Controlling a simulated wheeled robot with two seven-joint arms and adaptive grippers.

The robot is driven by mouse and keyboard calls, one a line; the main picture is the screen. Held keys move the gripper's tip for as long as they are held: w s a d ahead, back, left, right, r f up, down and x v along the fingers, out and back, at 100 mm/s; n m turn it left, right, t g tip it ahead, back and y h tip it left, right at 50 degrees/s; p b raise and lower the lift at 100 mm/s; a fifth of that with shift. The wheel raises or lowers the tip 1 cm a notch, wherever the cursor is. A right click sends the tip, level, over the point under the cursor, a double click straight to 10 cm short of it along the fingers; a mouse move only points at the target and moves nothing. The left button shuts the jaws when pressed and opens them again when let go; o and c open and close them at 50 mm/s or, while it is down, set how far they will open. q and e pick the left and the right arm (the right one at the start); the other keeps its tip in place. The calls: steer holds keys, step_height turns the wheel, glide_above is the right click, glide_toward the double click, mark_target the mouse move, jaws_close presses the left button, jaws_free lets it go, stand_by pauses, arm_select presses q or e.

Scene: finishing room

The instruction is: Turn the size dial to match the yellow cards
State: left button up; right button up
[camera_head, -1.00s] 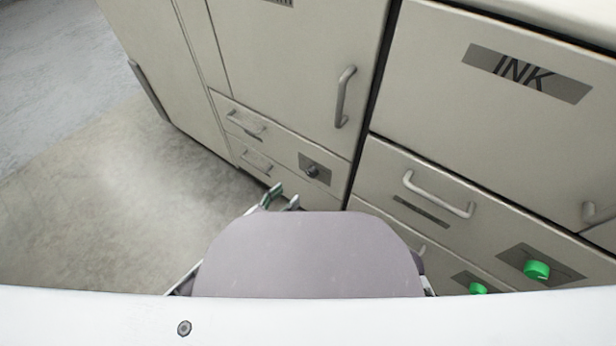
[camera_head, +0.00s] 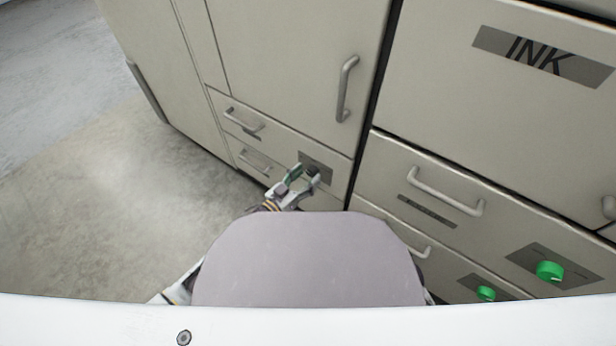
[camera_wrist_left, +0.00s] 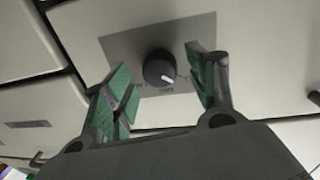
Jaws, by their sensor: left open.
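A black dial (camera_wrist_left: 159,68) with a pale pointer mark sits on a grey plate (camera_wrist_left: 120,45) on a cabinet front in the left wrist view. Small lettering under it is too small to read. My left gripper (camera_wrist_left: 158,85) is open, with its green-padded fingers on either side of the dial and apart from it. In the head view my left gripper (camera_head: 303,177) is at the grey plate (camera_head: 325,168) low on the left cabinet and partly covers the dial (camera_head: 312,171). No yellow cards show. My right gripper is not in view.
Drawer handles (camera_head: 244,120) lie left of the plate, and a door handle (camera_head: 346,88) is above it. The right cabinet has an INK label (camera_head: 543,55), a drawer handle (camera_head: 445,192) and green knobs (camera_head: 549,270). Bare floor (camera_head: 110,200) lies at left.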

arm_select(q)
steer(key=shift+w+d, duration=0.45)
steer(key=shift+w, duration=0.1)
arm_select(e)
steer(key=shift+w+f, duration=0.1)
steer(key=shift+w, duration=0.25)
arm_select(q)
steer(key=shift+c, duration=0.2)
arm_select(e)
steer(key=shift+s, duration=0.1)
arm_select(q)
steer(key=c, duration=1)
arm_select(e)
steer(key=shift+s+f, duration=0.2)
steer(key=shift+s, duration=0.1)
